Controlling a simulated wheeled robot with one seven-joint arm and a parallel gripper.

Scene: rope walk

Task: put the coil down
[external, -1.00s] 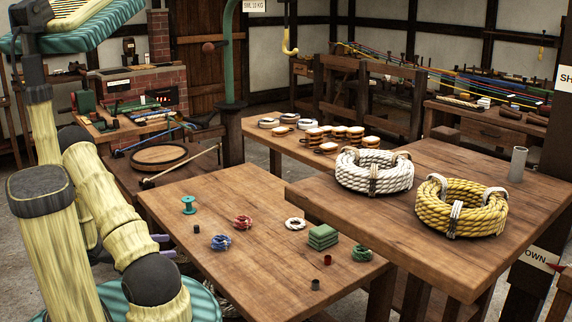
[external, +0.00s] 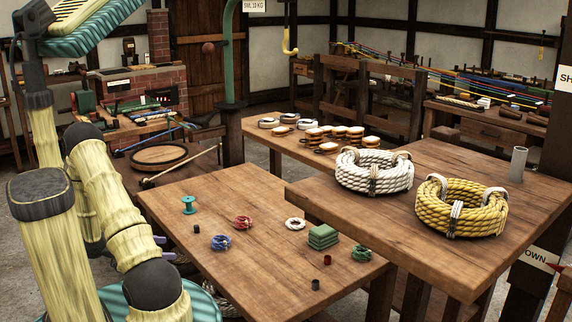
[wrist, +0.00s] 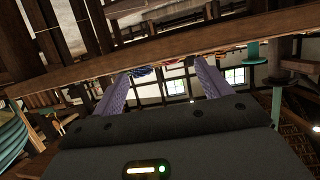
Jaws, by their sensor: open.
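A white rope coil (external: 374,171) and a yellow rope coil (external: 460,207) lie flat on the higher table at the right of the external view. Small coils lie on the lower table: blue (external: 221,242), red (external: 243,222), white (external: 295,224) and green (external: 361,253). My gripper (external: 164,248) is mostly hidden behind my arm, its purple fingers showing near the lower table's left edge. In the upside-down wrist view, my gripper (wrist: 162,70) is open, with no coil held between its fingers. The blue coil (wrist: 142,71) and red coil (wrist: 173,60) show beyond the fingertips.
A round wooden lid (external: 159,156) lies behind. The lower table's near left is bare.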

